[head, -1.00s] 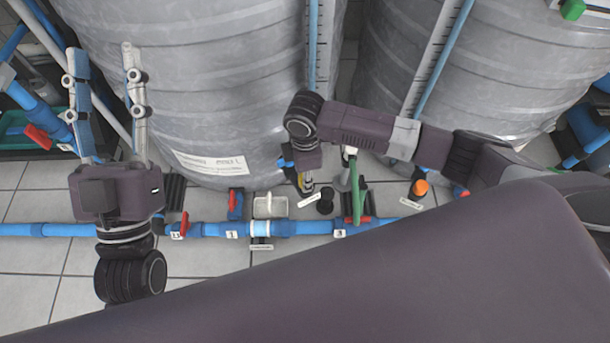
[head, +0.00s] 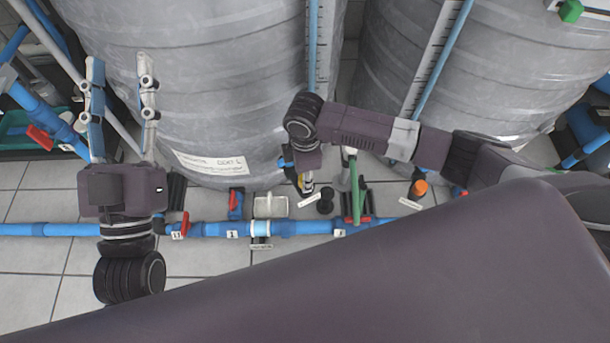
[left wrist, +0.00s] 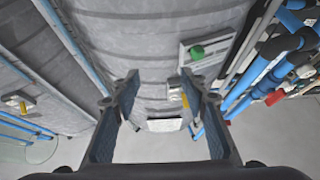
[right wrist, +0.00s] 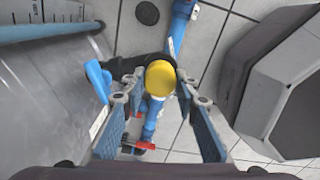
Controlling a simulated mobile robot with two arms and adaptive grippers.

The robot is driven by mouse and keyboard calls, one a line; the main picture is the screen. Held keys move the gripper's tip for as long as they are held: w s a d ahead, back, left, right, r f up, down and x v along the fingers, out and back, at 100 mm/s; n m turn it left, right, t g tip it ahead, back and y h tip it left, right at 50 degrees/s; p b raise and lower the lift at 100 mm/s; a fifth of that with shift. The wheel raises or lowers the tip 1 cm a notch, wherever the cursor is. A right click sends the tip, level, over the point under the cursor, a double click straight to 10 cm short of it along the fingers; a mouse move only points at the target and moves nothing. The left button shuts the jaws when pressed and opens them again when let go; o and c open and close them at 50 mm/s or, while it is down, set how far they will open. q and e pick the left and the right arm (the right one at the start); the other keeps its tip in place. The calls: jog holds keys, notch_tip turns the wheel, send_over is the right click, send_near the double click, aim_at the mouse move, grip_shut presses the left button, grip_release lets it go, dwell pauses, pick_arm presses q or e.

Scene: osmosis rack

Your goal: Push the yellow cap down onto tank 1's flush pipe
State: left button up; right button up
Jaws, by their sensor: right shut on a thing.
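The yellow cap (right wrist: 160,78) sits between the fingertips of my right gripper (right wrist: 160,88) in the right wrist view. That gripper is shut on it. In the head view my right gripper (head: 304,180) points down beside the large grey tank (head: 190,90), close to its base.
A blue pipe (head: 205,229) with red valve handles (head: 236,196) runs along the tiled floor in front of the tanks. A second grey tank (head: 500,75) stands at the right. A small clear tray (head: 271,206), black fittings (head: 325,203) and an orange cap (head: 419,187) are nearby.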

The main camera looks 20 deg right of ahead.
pick_arm(q)
jog(key=shift+w+f+g+y, duration=0.2)
jog(key=shift+w+f+g, duration=0.2)
jog(key=shift+f, duration=0.4)
jog(key=shift+w+f+g+y, duration=0.2)
jog(key=shift+w+f+g, duration=0.15)
jog(key=shift+f, duration=0.4)
jog(key=shift+g+p, duration=0.25)
jog(key=shift+p, duration=0.1)
pick_arm(e)
jog(key=shift+p, duration=0.45)
pick_arm(q)
jog(key=shift+w+a+f+g+y, duration=0.15)
jog(key=shift+f+g, duration=0.3)
jog(key=shift+f, duration=0.45)
jog(key=shift+w+f+g+y, duration=0.15)
jog(key=shift+f+g, duration=0.25)
jog(key=shift+f, duration=0.55)
jog(key=shift+w+a+f+g+y, duration=0.1)
jog(key=shift+w+f+g, duration=0.25)
jog(key=shift+f, duration=0.55)
jog(key=shift+f, duration=0.15)
